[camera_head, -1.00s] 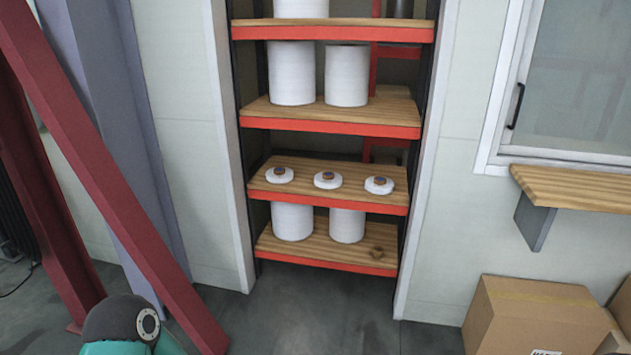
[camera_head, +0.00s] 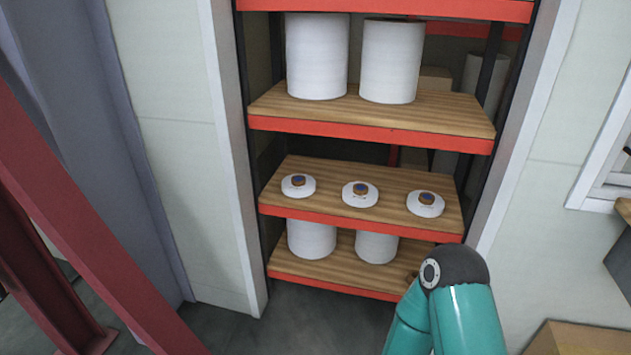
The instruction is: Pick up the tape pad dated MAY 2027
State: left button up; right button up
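Three round white tape pads lie in a row on a wooden shelf: a left pad (camera_head: 298,186), a middle pad (camera_head: 360,194) and a right pad (camera_head: 425,204). Each has a small brown and blue piece at its centre. Their dates are too small to read. A teal arm link of mine with a dark joint shows at the lower right, in front of the rack's right end. Neither gripper is in view.
The pads' shelf (camera_head: 330,178) has a red front edge. White cylinders (camera_head: 317,55) stand on the shelf above, and more (camera_head: 311,238) stand below. A red slanted beam (camera_head: 80,210) crosses the left side. A cardboard box (camera_head: 575,338) sits at lower right.

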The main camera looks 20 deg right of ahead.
aim_at(294, 185)
jog(key=z, duration=0.3)
jog(key=i, duration=1.3)
jog(key=z, duration=0.7)
jog(key=k, duration=0.8)
jog(key=z, duration=0.2)
jog(key=i, duration=0.85)
jog(key=u, duration=0.1)
